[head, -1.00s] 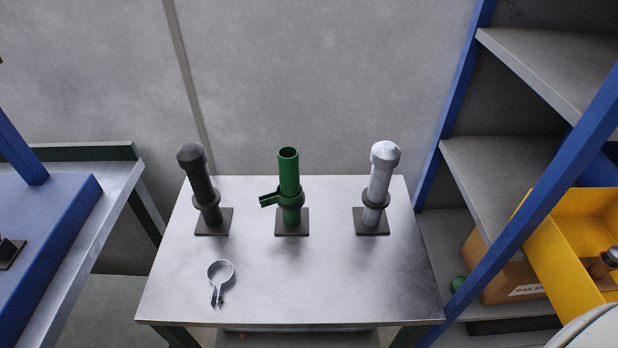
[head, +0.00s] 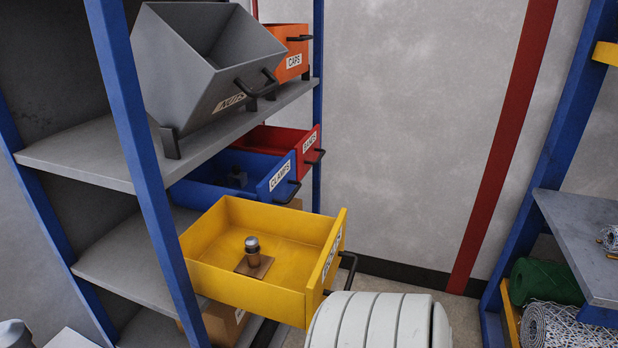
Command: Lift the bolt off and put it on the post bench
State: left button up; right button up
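A short brown upright piece with a dark rounded top, which looks like the bolt (head: 252,250), stands on a square brown plate (head: 262,267) inside the open yellow drawer (head: 235,289). I cannot tell how the bolt and plate are joined. Only a pale corner, apparently of the post bench (head: 68,340), shows at the lower left, with a grey rounded post top (head: 14,334) beside it. Neither gripper is in view. A white ribbed part of my arm fills the bottom centre, in front of the drawer's near right corner.
The drawer sticks out from a blue-framed shelf (head: 150,180). Above it are a blue clamps drawer (head: 285,180), a red drawer (head: 308,148), a tilted grey nuts bin (head: 215,95) and an orange caps bin (head: 292,62). Another shelf (head: 585,230) with a green roll (head: 540,282) stands right.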

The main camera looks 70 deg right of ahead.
aim_at(251, 242)
jog(key=z, duration=1.8)
